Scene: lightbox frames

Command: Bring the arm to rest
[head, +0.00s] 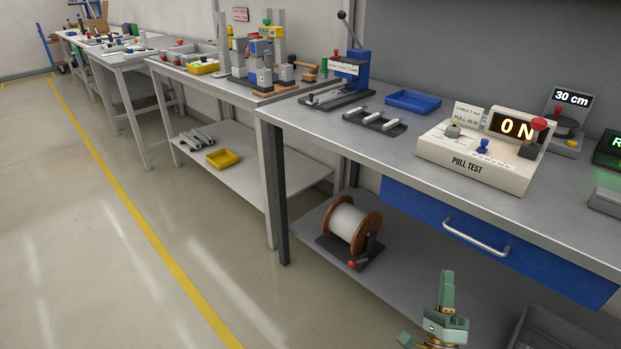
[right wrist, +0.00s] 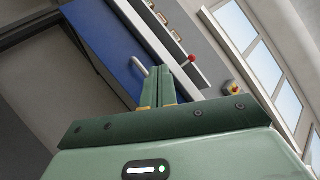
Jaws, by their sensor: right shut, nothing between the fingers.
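My right gripper (head: 447,287) shows at the bottom of the head view, low in front of the workbench (head: 330,130). Its green fingers point up and are together, with nothing between them. The right wrist view shows the same shut fingers (right wrist: 159,85) in front of the blue drawer (right wrist: 100,45) and its handle (right wrist: 141,67). I cannot tell from the pictures how close the fingers are to the handle. My left gripper is in neither view.
The blue drawer (head: 420,215) is under the bench top, its grey handle (head: 476,237) sticking out. A pull tester (head: 475,168) reading "0 N" stands above it. A wire spool (head: 348,222) sits on the lower shelf. The floor at left (head: 60,220) is clear.

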